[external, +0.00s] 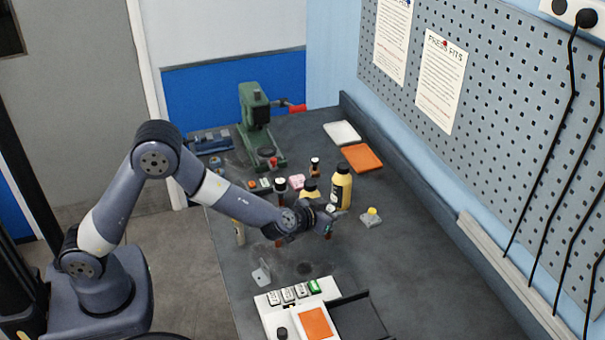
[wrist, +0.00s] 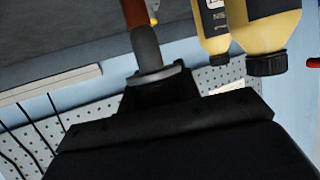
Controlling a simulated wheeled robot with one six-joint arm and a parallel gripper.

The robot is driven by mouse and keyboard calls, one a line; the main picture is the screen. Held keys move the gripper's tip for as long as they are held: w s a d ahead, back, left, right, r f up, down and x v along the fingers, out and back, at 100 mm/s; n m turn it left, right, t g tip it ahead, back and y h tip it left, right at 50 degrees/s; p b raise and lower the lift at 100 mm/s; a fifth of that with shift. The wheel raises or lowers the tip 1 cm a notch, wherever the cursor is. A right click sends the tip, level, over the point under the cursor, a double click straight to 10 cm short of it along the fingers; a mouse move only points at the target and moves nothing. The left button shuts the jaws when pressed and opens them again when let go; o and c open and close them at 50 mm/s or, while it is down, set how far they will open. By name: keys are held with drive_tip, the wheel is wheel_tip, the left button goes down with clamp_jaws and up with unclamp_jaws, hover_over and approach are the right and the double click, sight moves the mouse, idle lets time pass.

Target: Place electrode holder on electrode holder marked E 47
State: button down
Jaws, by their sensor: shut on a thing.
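My gripper (external: 326,226) is above the right-centre part of the bench and is shut on a slim rod-shaped thing, likely the electrode holder. In the wrist view the rod (wrist: 146,45) has a grey lower part and a red-brown part, and it leaves the top of the picture. In the external view the held thing is too small to make out. No E 47 mark can be read. A small grey upright piece (external: 262,273) stands to the left and nearer the camera.
A yellow bottle with a dark cap (external: 341,188) stands close behind my gripper. A white device with an orange pad (external: 315,323) and small label tags is at the front. A green machine (external: 255,125) and an orange tray (external: 361,157) are at the back.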

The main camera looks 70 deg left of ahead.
drive_tip(key=r, duration=0.4)
drive_tip(key=s+r+p, duration=0.1)
drive_tip(key=r, duration=0.1)
drive_tip(key=shift+a+r, duration=0.2)
drive_tip(key=shift+a, duration=0.15)
drive_tip(key=s+a+r+n+g+y+p, duration=0.1)
drive_tip(key=s+a+r+n+g+y, duration=0.4)
drive_tip(key=s+r, duration=0.55)
drive_tip(key=shift+s+a+f+m+t+h+b, duration=0.15)
drive_tip(key=shift+s+f+t+b, duration=0.15)
drive_tip(key=shift+f, duration=1.6)
drive_tip(key=shift+s+a+f+m+t+h+b, duration=0.15)
drive_tip(key=shift+s+f+t, duration=0.2)
drive_tip(key=shift+f, duration=1.6)
drive_tip(key=shift+s+a+f+t+h+b, duration=0.1)
drive_tip(key=shift+s+f+t+b, duration=0.2)
drive_tip(key=shift+f, duration=1.6)
drive_tip(key=shift+f, duration=0.15)
drive_tip(key=c, duration=1)
unclamp_jaws()
drive_tip(key=shift+c, duration=0.2)
